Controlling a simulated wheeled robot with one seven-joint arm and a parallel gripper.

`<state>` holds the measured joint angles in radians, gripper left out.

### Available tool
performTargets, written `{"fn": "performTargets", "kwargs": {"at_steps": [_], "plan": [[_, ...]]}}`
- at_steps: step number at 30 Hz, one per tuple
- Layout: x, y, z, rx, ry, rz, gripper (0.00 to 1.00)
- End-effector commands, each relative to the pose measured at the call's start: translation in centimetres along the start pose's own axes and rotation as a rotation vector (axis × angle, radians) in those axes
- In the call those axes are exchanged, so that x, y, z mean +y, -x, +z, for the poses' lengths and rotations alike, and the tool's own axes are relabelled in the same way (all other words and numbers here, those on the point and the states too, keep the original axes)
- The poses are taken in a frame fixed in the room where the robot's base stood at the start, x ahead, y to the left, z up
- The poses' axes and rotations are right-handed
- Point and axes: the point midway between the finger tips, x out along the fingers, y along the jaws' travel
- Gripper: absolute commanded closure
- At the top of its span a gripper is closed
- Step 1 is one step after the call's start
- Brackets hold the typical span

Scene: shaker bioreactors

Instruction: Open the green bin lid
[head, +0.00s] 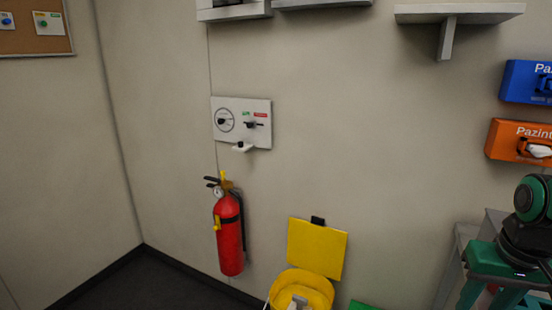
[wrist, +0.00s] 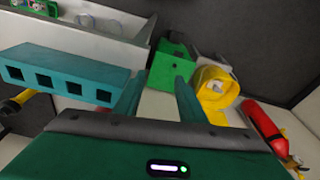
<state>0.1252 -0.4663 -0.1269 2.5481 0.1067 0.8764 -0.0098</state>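The green bin (wrist: 170,72) stands on the floor beyond my fingers in the wrist view, beside the yellow bin. Its green top looks shut, with a small dark spot on the green face. In the head view only a green sliver (head: 361,305) shows at the bottom edge, right of the yellow bin. My gripper (wrist: 157,92) is open and empty, its two teal fingers apart, with the green bin seen between and beyond them.
The yellow bin (head: 303,285) has its lid (head: 316,248) raised. A red fire extinguisher (head: 230,234) hangs on the wall to its left. A teal block with square holes (wrist: 65,75) is left of my fingers in the wrist view, near a white surface.

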Motion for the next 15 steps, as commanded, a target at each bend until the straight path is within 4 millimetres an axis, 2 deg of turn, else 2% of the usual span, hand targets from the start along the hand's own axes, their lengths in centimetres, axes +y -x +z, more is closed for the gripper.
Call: {"fn": "performTargets", "kwargs": {"at_steps": [1, 3, 6, 10, 15], "plan": [[1.5, 0.1, 1.3, -0.036, -0.057, 0.006, 0.63], [3.1, 0.2, 3.2, -0.088, -0.127, 0.011, 0.63], [4.5, 0.4, 5.3, -0.145, -0.201, 0.012, 0.63], [5.1, 0.5, 6.4, -0.173, -0.236, 0.010, 0.63], [4.9, 0.5, 6.1, -0.169, -0.226, 0.012, 0.63]]}}
